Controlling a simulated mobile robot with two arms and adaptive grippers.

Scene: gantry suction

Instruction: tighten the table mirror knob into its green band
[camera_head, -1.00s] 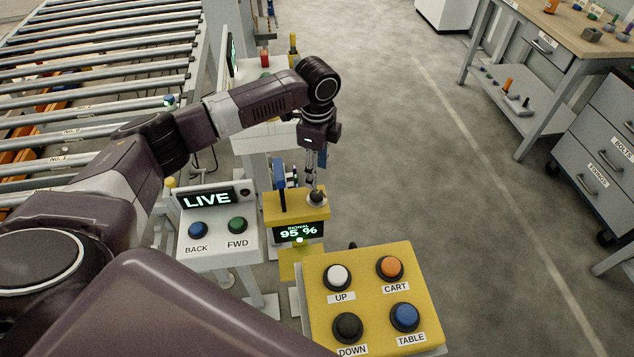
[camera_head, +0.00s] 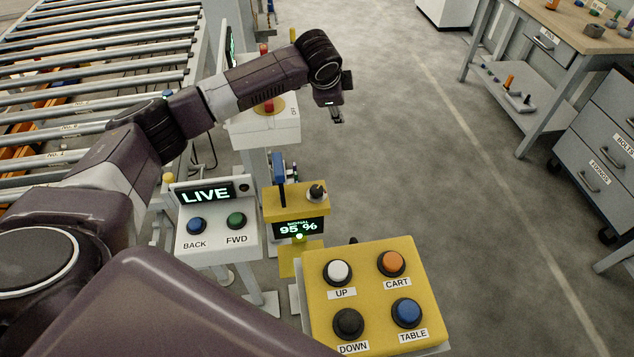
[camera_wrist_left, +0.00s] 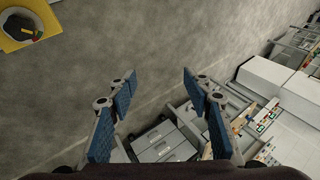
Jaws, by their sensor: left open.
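The table mirror knob (camera_head: 316,193) is a dark knob on top of a small yellow box (camera_head: 296,206). The box's display (camera_head: 298,228) reads "SIGNAL 95 %" with a lit green dot below it. In the left wrist view the knob (camera_wrist_left: 22,27) sits at the top left corner, on the yellow housing. My left gripper (camera_head: 337,116) is above and beyond the knob in the head view, apart from it. In the left wrist view its blue-padded fingers (camera_wrist_left: 160,85) are spread with nothing between them. My right gripper is not in view.
A yellow panel (camera_head: 372,257) with UP, CART, DOWN and TABLE buttons stands in front. A white LIVE panel (camera_head: 245,245) with BACK and FWD buttons is left of the box. A roller conveyor (camera_head: 85,75) fills the upper left. Grey floor (camera_head: 460,200) on the right is clear.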

